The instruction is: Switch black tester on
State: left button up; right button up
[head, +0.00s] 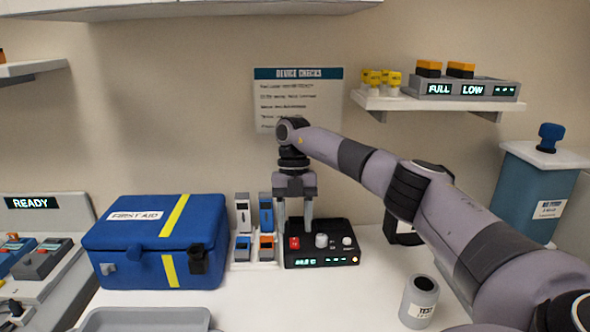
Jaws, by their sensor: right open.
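The black tester (336,239) is a low black box on the white counter, near the wall. I cannot tell whether the fingers touch the tester. My left gripper is not in view.
A blue first aid box (150,230) and a stand of small devices (255,265) are left of the tester. A grey tray (145,320) lies at the front. The counter before the tester is clear.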

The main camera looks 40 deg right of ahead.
notch_tip(320, 180, up, 7)
notch_tip(320, 180, up, 7)
jog(key=p, duration=0.4)
send_over(295, 243)
jog(key=shift+r, duration=0.9)
